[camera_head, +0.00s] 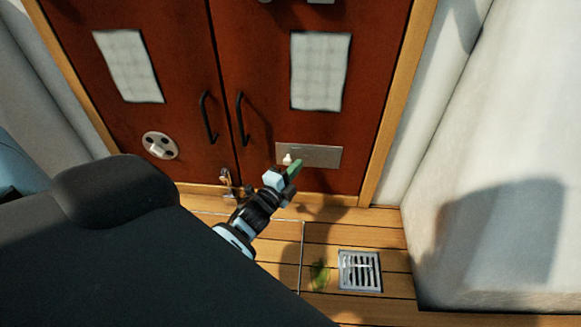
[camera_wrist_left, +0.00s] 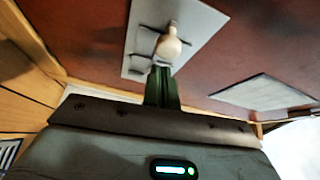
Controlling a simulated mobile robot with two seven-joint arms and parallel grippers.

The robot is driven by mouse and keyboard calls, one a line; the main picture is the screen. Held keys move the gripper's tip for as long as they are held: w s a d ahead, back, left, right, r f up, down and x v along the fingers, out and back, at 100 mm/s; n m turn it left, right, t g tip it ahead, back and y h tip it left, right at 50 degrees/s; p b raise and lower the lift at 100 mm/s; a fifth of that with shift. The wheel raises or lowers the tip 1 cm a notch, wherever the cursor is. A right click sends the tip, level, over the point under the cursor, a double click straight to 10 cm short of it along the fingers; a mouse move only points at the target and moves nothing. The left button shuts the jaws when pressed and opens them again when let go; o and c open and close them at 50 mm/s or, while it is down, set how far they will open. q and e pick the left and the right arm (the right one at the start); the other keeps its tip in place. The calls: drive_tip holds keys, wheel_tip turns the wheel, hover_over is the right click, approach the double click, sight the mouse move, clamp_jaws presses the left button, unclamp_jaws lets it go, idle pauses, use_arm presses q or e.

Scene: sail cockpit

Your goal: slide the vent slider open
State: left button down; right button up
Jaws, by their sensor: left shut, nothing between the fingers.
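The vent slider is a grey metal plate (camera_head: 322,157) low on the right wooden door, with a small pale knob (camera_head: 287,159) near its left end. In the left wrist view the plate (camera_wrist_left: 195,22) shows with the cream knob (camera_wrist_left: 170,45) standing out from it and dark slots in its face. My left gripper (camera_head: 295,168) has green fingers, shut with nothing between them. In the left wrist view the fingertips (camera_wrist_left: 162,72) are just below the knob, very close to it; I cannot tell whether they touch. My right gripper is not in view.
Two black handles (camera_head: 208,118) (camera_head: 242,119) stand out from the doors. A round vent (camera_head: 159,146) is on the left door, and a small latch (camera_head: 227,180) is low between the doors. A floor drain (camera_head: 360,271) and a leaf (camera_head: 319,274) are on the planks. White walls flank the doors.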

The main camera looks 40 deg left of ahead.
sight(285, 162)
use_arm(q)
drive_tip(key=shift+s+a+f, duration=0.1)
drive_tip(key=shift+s+a, duration=0.1)
drive_tip(key=shift+a, duration=0.25)
drive_tip(key=s+a, duration=0.1)
drive_tip(key=a, duration=0.1)
drive_tip(key=shift+s+a, duration=0.35)
drive_tip(key=shift+a, duration=0.05)
